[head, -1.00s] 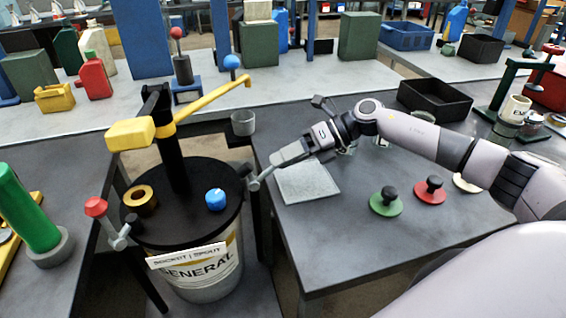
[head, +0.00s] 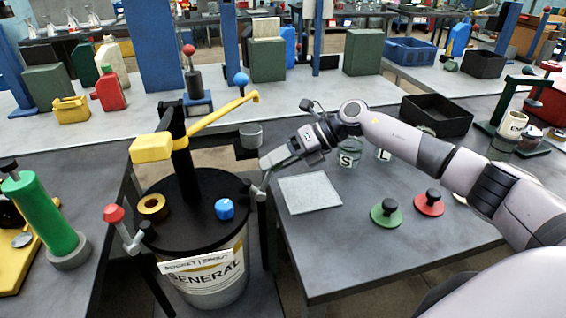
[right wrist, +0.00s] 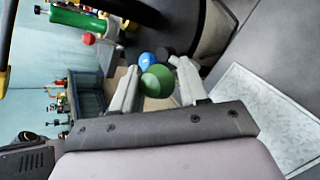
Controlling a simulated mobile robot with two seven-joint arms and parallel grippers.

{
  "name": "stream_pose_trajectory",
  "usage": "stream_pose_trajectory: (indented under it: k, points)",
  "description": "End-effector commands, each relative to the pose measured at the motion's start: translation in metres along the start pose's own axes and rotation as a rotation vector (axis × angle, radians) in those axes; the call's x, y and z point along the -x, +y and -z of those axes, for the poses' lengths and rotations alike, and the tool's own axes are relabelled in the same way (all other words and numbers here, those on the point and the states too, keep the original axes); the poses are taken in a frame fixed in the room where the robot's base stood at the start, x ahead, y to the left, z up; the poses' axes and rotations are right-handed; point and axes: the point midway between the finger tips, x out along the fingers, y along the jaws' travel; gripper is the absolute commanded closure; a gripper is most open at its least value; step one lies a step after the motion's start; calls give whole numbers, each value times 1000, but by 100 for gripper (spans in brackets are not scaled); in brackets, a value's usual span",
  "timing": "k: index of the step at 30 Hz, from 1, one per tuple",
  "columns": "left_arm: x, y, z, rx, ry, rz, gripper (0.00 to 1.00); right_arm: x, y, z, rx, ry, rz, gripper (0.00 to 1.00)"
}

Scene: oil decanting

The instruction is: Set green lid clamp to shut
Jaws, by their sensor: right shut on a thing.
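The black-lidded drum (head: 222,277) stands left of centre in the head view. The green lid clamp (head: 258,190) is a grey lever at the right edge of its lid. Its green ball knob (right wrist: 156,80) shows between the fingers in the right wrist view; my fingers hide it in the head view. My right gripper (head: 266,163) is shut on this knob, beside the lid. A second clamp with a red knob (head: 114,213) leans outward at the lid's left edge. My left gripper is not in view.
A black pump with a yellow handle (head: 222,112) rises from the lid, near a blue cap (head: 224,209) and a brass ring (head: 152,207). A pale mat (head: 309,193) and green (head: 386,212) and red (head: 429,203) knobbed discs lie on the right table.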

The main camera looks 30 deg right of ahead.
Motion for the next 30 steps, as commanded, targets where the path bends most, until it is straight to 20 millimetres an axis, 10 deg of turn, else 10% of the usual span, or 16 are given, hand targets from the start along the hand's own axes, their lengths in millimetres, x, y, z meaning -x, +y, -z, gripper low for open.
stream_pose_trajectory:
  k: [30]
  points:
    - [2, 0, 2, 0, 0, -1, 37, -33, 25, -6, -7, 14, -34, 100]
